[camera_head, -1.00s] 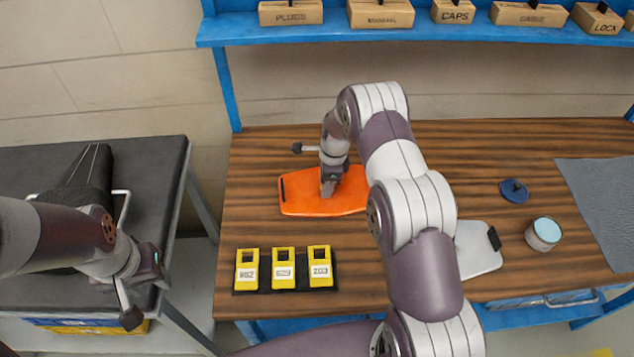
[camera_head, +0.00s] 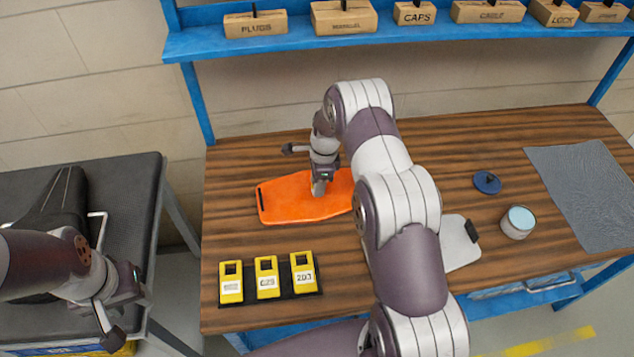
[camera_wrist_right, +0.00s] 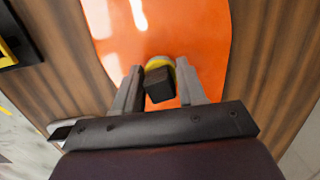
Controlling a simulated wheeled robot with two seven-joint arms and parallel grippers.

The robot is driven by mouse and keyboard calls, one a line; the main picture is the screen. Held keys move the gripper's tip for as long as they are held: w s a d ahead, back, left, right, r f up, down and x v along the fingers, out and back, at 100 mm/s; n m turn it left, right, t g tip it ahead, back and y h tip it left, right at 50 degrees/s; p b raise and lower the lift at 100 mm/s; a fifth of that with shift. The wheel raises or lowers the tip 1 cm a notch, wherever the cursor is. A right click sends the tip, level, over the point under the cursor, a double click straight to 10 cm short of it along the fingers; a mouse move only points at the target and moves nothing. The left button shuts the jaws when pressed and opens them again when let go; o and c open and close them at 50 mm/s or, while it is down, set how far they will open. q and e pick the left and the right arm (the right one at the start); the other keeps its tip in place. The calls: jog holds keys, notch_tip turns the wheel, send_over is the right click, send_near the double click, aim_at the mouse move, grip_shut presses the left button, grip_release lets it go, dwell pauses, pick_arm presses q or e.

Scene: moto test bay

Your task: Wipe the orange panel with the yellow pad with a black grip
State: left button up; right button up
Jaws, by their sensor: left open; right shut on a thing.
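The orange panel (camera_head: 290,200) lies flat on the wooden bench, left of its middle. My right gripper (camera_wrist_right: 162,88) is over the panel and shut on the black grip of the yellow pad (camera_wrist_right: 183,64). In the right wrist view a yellow edge of the pad shows around the black grip, against the orange surface. In the head view the pad is hidden by my right gripper (camera_head: 318,190). Whether the pad touches the panel is hard to tell. My left gripper (camera_head: 122,312) is open and empty over the dark cart at the left.
Several yellow numbered tags stand in a black holder (camera_head: 270,300) in front of the panel. A grey clipboard (camera_head: 461,250), a blue lid (camera_head: 487,182), a can (camera_head: 518,222) and a grey mat (camera_head: 590,190) lie to the right. A blue shelf (camera_head: 400,28) with boxes hangs behind.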

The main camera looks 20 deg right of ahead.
jog(key=shift+r+p, duration=0.95)
jog(key=shift+r, duration=1.05)
jog(key=shift+r, duration=0.1)
notch_tip(320, 180, up, 3)
jog(key=shift+p, duration=1.2)
